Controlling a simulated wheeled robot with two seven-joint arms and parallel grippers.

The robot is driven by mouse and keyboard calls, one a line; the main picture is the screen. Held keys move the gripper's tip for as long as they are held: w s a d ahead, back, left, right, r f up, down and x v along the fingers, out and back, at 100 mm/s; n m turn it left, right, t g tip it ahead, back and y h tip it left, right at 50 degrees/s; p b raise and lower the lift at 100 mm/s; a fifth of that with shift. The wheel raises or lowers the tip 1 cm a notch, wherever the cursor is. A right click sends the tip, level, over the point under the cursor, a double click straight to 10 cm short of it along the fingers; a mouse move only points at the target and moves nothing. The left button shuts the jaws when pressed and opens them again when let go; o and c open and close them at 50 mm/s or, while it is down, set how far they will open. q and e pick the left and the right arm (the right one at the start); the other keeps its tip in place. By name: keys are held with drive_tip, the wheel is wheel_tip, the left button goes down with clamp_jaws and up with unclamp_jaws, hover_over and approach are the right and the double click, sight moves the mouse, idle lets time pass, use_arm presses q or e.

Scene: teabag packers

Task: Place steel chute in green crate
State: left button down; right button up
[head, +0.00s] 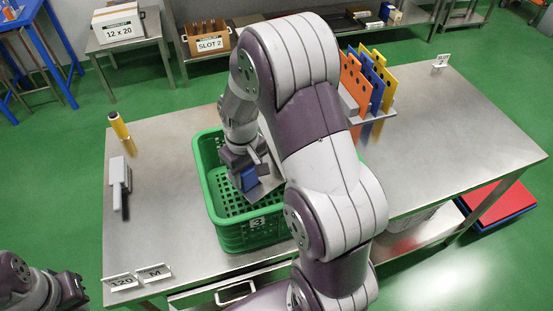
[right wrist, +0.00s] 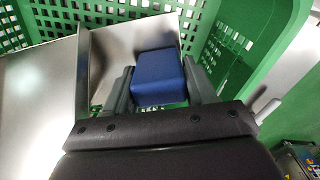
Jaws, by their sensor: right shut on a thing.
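The green crate (head: 199,170) stands on the steel table, marked with a 3; its wall also shows in the right wrist view (right wrist: 240,50). My right gripper (head: 243,172) reaches down into the crate's opening. In the right wrist view, its fingers (right wrist: 160,92) are shut on either side of the blue block (right wrist: 158,75) of the steel chute (right wrist: 105,55). Part of the chute's bare metal (head: 267,187) shows beside the gripper in the head view. Whether the chute touches the crate floor is unclear. My left gripper (head: 75,288) is at the lower left, away from the table; its jaws are unclear.
A rack with orange, blue and yellow boards (head: 371,80) stands behind my right arm. Label stands (head: 138,277) mark the front left corner.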

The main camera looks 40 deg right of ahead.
wheel_tip(320, 180, down, 10)
drive_tip(key=shift+w, duration=0.15)
use_arm(q)
drive_tip(key=shift+w+d+f, duration=0.1)
drive_tip(key=shift+w+f, duration=0.15)
drive_tip(key=shift+w, duration=0.1)
use_arm(e)
drive_tip(key=shift+w+f, duration=0.15)
drive_tip(key=shift+f, duration=0.35)
use_arm(q)
drive_tip(key=shift+s, duration=0.1)
use_arm(e)
drive_tip(key=o, duration=1.3)
wheel_tip(320, 180, up, 12)
drive_tip(key=shift+r, duration=0.1)
